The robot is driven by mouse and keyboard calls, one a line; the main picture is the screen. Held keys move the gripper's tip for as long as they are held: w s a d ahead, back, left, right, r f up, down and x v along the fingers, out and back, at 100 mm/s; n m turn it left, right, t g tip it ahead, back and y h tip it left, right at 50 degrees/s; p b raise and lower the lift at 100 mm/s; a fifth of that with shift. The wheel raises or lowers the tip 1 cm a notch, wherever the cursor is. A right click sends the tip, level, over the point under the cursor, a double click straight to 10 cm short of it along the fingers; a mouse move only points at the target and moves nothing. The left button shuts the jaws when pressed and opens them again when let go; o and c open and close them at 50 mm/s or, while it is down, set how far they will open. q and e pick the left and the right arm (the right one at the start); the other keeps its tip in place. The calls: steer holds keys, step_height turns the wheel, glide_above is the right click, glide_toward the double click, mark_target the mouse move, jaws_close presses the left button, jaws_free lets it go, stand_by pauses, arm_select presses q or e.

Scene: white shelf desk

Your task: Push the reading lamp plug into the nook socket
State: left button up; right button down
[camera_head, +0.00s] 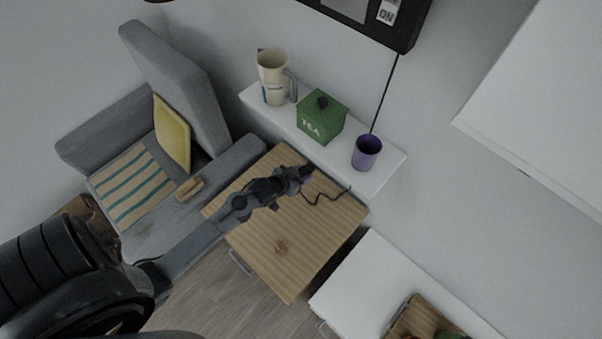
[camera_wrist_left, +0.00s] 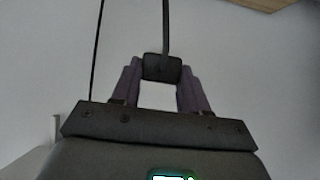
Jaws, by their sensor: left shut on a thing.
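My left gripper (camera_head: 309,171) reaches over the wooden top, close to the front edge of the white shelf. In the left wrist view the purple fingers (camera_wrist_left: 160,72) are shut on the dark lamp plug (camera_wrist_left: 162,68). A dark cable runs up from the plug in that view. In the head view the plug is too small to make out, and a thin black cord (camera_head: 325,197) curls over the wooden top beside the gripper. I cannot make out the nook socket in either view. My right gripper is not in view.
The white shelf (camera_head: 394,168) holds a cream jug (camera_head: 272,80), a green tea box (camera_head: 321,120) and a purple cup (camera_head: 366,153). The wooden top (camera_head: 330,240) is mostly clear. A grey armchair (camera_head: 175,75) stands left, a white cabinet (camera_head: 365,285) lower right.

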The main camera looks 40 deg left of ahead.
mark_target(310, 166)
arm_select(q)
steer(key=shift+r, duration=0.1)
steer(key=shift+w, duration=1.95)
steer(key=shift+w+b, duration=0.4)
steer(key=shift+w, duration=0.45)
steer(key=shift+w+a, duration=0.1)
steer(key=shift+p, duration=1)
steer(key=shift+w, duration=0.3)
steer(key=shift+w+b, duration=0.45)
steer(key=shift+w, duration=0.95)
